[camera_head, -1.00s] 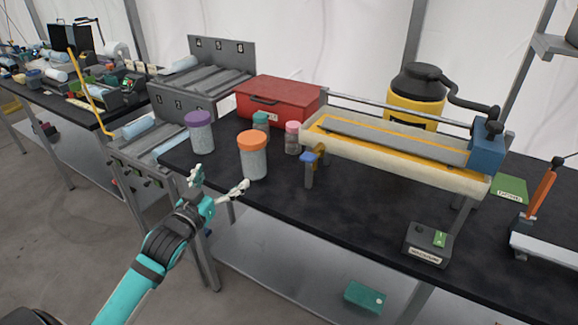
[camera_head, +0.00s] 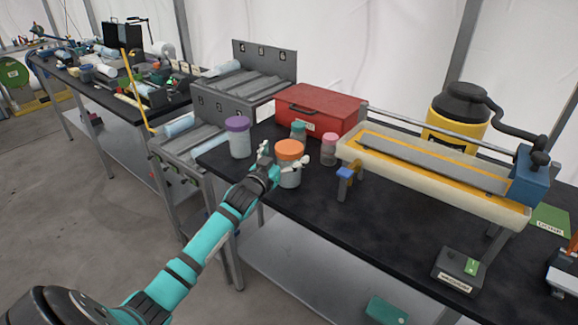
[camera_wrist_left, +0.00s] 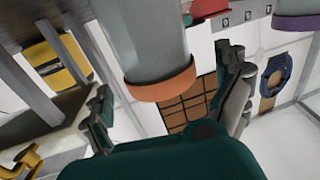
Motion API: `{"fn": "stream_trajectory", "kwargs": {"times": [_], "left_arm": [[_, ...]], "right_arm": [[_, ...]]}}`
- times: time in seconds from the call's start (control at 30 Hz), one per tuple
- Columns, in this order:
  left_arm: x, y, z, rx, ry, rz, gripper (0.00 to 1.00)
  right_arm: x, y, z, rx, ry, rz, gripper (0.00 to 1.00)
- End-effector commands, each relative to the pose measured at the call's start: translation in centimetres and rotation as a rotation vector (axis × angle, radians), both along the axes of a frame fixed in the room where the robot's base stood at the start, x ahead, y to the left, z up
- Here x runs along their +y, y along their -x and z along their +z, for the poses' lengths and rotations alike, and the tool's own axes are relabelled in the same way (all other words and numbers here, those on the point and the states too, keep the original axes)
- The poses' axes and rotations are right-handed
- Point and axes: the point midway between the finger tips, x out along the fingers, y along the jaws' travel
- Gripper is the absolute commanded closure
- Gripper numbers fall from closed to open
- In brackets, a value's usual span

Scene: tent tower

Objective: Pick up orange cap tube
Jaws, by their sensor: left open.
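The orange cap tube (camera_head: 289,150) stands upright on the black table, near its left front edge. In the left wrist view the tube (camera_wrist_left: 145,45) appears upside down, its orange cap pointing down in the picture, lying between the two fingers. My left gripper (camera_head: 283,158) is open at the tube's upper part, one finger to each side of it. In the left wrist view my left gripper (camera_wrist_left: 166,95) shows a gap between the fingers and the tube. The gripper and wrist hide part of the tube's left side. My right gripper is not in view.
A purple-capped tube (camera_head: 238,140) stands close on the left. Teal-capped (camera_head: 298,130) and pink-capped (camera_head: 329,150) tubes stand behind and to the right. A red box (camera_head: 320,108) is at the back, a yellow-framed trough device (camera_head: 430,175) to the right. The front table centre is clear.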

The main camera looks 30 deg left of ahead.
Motion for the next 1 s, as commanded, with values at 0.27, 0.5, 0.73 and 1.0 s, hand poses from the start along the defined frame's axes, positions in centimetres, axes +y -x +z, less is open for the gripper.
{"fn": "stream_trajectory", "kwargs": {"times": [0.27,0.5,0.73,1.0], "left_arm": [[0.3,-2.8,0.1,0.001,0.001,0.0,0.0],[0.2,-2.9,0.1,0.001,0.001,0.0,0.01],[0.2,-2.9,0.1,0.001,0.001,0.0,0.31],[0.2,-2.9,0.1,0.001,0.001,0.0,0.67]], "right_arm": [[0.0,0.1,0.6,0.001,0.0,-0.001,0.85],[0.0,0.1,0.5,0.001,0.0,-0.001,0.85],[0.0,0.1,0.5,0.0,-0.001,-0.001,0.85],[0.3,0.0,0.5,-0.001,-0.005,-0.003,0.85]]}}
